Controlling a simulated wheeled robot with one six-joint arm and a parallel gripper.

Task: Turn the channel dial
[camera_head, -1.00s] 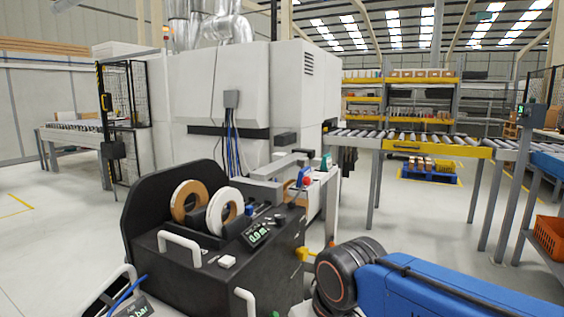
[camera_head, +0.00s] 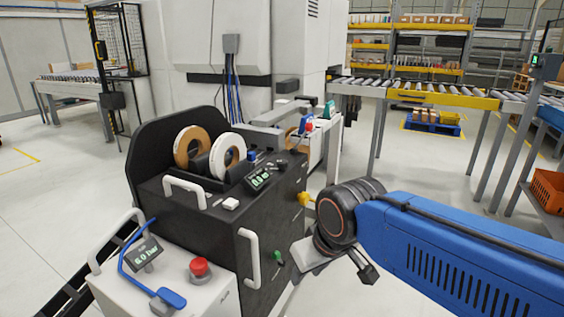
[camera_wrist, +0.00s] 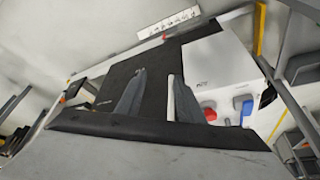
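The black edge-banding unit (camera_head: 205,222) stands left of my arm, with a green-lit display (camera_head: 261,178) on top. I cannot tell for sure which part is the channel dial. A yellow knob (camera_head: 304,198) and a small green knob (camera_head: 277,256) sit on its right side. In the head view my gripper (camera_head: 367,272) is only partly visible, right of the unit and apart from it. In the wrist view the gripper (camera_wrist: 156,76) has its two fingers apart with nothing between them, in front of a dark surface.
A white cabinet (camera_head: 215,290) with a pressure display (camera_head: 145,253), red button (camera_head: 200,268) and blue lever (camera_head: 172,298) stands at the front left. White handles (camera_head: 251,258) stick out from the unit. Two tape rolls (camera_head: 228,155) sit on it. A roller conveyor (camera_head: 430,95) runs behind.

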